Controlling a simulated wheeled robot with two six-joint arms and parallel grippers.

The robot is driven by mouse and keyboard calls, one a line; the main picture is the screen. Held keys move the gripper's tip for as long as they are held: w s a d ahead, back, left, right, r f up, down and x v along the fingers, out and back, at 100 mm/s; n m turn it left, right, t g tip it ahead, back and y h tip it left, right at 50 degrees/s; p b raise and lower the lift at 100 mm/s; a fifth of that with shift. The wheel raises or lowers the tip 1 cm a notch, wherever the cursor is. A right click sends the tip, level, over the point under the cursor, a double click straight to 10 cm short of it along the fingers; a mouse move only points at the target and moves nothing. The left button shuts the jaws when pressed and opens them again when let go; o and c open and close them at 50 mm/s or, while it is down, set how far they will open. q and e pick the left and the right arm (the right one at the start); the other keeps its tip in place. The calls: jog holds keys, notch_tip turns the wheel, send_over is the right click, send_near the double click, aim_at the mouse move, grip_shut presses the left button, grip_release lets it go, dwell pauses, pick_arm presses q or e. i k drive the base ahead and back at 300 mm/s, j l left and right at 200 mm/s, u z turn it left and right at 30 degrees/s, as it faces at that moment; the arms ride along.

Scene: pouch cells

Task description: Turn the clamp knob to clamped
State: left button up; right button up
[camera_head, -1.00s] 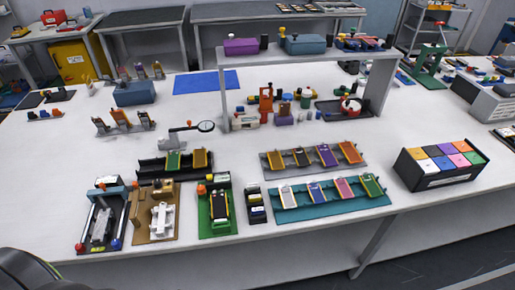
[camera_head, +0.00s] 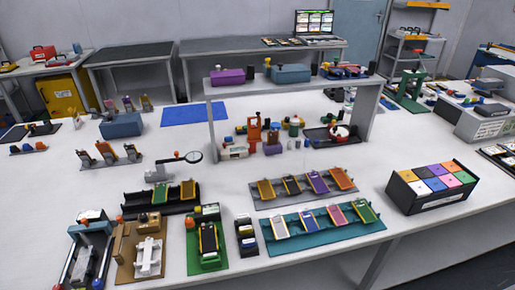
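Several fixtures stand along the front edge of the white table. The green fixture (camera_head: 208,264) at front centre-left holds a dark cell (camera_head: 208,238) and has an orange-red knob (camera_head: 190,222) at its upper left. The tan fixture (camera_head: 125,268) beside it holds a white part (camera_head: 149,256) and has a small knob on top. The fixture at far left has a grey-blue bar (camera_head: 90,228) and red and blue ends at its front. Which knob is the clamp knob, and its setting, is too small to tell. Neither of my grippers is in view.
A black holder (camera_head: 246,236) stands right of the green fixture. A teal rack (camera_head: 325,238) and a grey rack (camera_head: 308,199) hold several cells. A box with coloured lids (camera_head: 440,202) stands at right. A raised shelf (camera_head: 300,84) spans the table's back.

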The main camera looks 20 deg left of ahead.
aim_at(189, 221)
jog(key=j+u, duration=0.1)
jog(key=u, duration=0.9)
jog(key=i+l, duration=0.05)
